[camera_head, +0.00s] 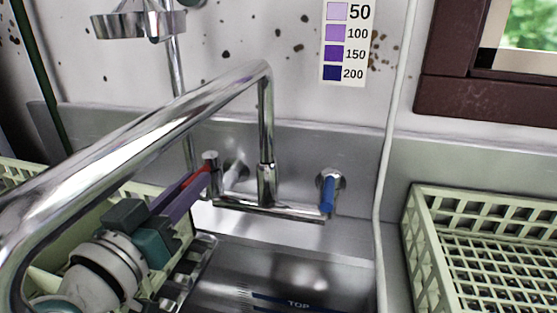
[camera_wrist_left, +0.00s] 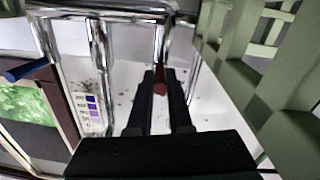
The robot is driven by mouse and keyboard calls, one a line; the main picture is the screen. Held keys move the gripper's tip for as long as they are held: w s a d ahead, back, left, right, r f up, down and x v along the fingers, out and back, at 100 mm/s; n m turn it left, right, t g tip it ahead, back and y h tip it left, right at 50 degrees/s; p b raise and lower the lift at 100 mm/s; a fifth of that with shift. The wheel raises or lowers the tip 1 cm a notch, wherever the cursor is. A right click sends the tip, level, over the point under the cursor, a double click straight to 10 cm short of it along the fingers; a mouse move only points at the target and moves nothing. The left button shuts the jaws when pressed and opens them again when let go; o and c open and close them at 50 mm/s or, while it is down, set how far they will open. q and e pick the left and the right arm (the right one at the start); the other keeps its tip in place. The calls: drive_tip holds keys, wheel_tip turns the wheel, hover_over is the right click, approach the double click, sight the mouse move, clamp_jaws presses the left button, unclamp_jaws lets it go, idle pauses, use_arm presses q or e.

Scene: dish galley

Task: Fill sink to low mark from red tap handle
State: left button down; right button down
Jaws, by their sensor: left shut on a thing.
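The red tap handle (camera_head: 192,179) is on the left side of the chrome mixer tap (camera_head: 266,185), against the back wall. My left gripper (camera_head: 196,190) reaches it from the lower left and is shut on it. In the left wrist view the red handle (camera_wrist_left: 160,87) lies between the two dark fingers. The steel sink (camera_head: 305,268) is below the tap, with dark marks and the word TOP at the bottom edge of the picture. Most of the basin is cut off, and I cannot tell the water level. My right gripper is not in view.
A blue tap handle (camera_head: 327,193) is on the tap's right side. A large chrome pipe (camera_head: 150,140) crosses the foreground. A pale green rack (camera_head: 480,240) stands at the right, and another rack (camera_head: 20,172) is behind my left arm. A thin white hose (camera_head: 390,130) hangs down.

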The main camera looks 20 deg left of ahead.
use_arm(q)
drive_tip(key=shift+a+m+h, duration=0.2)
drive_tip(key=shift+m+h, duration=0.2)
drive_tip(key=shift+h, duration=0.2)
drive_tip(key=c, duration=0.8)
unclamp_jaws()
drive_tip(key=shift+c, duration=0.2)
drive_tip(key=s, duration=0.7)
drive_tip(key=shift+s+d, duration=0.2)
drive_tip(key=shift+s, duration=0.05)
